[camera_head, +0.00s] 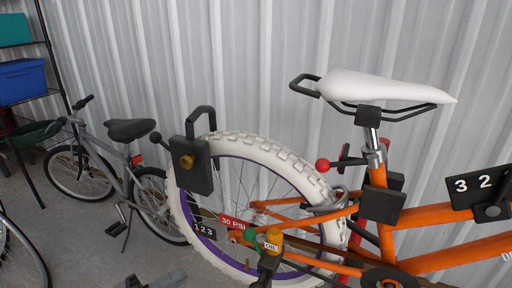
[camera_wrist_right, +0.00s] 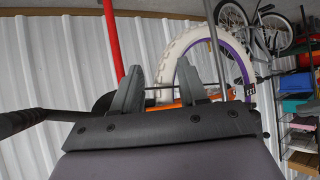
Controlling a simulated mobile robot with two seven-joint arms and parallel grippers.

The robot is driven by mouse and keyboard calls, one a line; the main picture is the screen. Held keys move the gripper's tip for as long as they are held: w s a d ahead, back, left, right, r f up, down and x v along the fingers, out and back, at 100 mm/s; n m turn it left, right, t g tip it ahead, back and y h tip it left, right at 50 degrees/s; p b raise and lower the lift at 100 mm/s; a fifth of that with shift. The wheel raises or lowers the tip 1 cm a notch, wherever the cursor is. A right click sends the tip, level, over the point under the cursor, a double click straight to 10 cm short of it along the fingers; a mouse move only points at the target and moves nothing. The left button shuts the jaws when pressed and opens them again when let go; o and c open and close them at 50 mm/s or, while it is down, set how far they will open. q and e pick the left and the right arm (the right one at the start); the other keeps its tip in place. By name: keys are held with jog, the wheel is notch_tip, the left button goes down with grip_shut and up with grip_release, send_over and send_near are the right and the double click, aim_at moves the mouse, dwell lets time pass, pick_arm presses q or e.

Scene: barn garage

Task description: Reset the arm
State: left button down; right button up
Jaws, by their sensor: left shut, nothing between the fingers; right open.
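My left gripper (camera_head: 155,281) is a small dark grey shape at the bottom edge of the head view. It is shut and empty, low over the floor and left of the orange bicycle; most of its arm is out of frame. My right gripper (camera_wrist_right: 160,72) shows in the right wrist view with its two dark fingers apart and nothing between them. The orange bicycle's rear wheel (camera_wrist_right: 172,52), with white tyre and purple rim, appears beyond those fingers. I cannot make out the right gripper in the head view.
The orange bicycle (camera_head: 425,215) with a white saddle (camera_head: 385,88) fills the right, close to a corrugated wall (camera_head: 260,60). A grey bicycle (camera_head: 110,160) stands behind at left. A shelf with a blue bin (camera_head: 22,80) is at far left. Floor shows lower left.

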pick_arm(q)
jog(key=s+f+n+g+y, duration=0.1)
jog(key=s+f+n+y, duration=1.1)
jog(key=n, duration=1)
notch_tip(320, 180, up, 14)
jog(key=s+g+y+p, duration=0.1)
jog(key=p, duration=1.7)
jog(key=shift+s+a, duration=0.3)
jog(key=shift+a, duration=0.1)
jog(key=shift+f, duration=0.1)
